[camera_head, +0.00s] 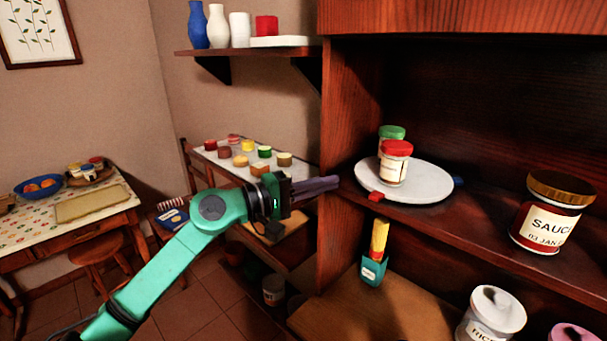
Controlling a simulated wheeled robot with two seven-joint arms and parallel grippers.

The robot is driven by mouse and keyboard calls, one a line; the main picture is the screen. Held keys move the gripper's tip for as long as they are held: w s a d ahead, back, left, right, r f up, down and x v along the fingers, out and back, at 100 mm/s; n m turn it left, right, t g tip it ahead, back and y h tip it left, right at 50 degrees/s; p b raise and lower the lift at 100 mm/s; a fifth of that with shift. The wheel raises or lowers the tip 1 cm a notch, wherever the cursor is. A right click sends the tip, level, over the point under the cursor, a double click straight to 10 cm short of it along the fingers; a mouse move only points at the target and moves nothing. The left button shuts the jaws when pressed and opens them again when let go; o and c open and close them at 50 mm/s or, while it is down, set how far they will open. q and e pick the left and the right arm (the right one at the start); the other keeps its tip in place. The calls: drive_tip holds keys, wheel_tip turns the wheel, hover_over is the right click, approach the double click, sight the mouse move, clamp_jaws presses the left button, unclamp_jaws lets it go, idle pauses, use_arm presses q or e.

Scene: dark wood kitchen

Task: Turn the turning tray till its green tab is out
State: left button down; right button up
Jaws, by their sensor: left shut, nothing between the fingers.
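The turning tray (430,185) is a pale round disc on the dark wood cabinet shelf. A red tab (376,196) sticks out at its front left and a blue tab (459,182) at its right. No green tab shows. A red-lidded jar (395,165) and a green-lidded jar (391,134) stand on the tray, the red one in front. My left gripper (334,183) is shut and empty. In the picture its fingertips lie left of the tray, over the cabinet's side panel, apart from the tabs. My right gripper is out of view.
The cabinet's side panel (345,120) rises left of the tray. A sauce jar (549,215) stands on the same shelf at right. Below are a teal holder (373,271) and a rice jar (490,315). A table with several small jars stands behind my left gripper.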

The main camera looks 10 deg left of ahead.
sight(366, 186)
use_arm(q)
drive_tip(key=d+p, duration=0.1)
drive_tip(key=s+d+p, duration=0.1)
drive_tip(key=d, duration=0.1)
drive_tip(key=d+p, duration=0.1)
drive_tip(key=shift+s+d+p, duration=0.25)
drive_tip(key=shift+s+p, duration=0.05)
drive_tip(key=shift+p, duration=0.05)
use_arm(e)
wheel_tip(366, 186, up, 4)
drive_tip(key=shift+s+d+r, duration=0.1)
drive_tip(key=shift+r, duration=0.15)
use_arm(q)
drive_tip(key=shift+w+f, duration=0.1)
drive_tip(key=shift+w, duration=0.05)
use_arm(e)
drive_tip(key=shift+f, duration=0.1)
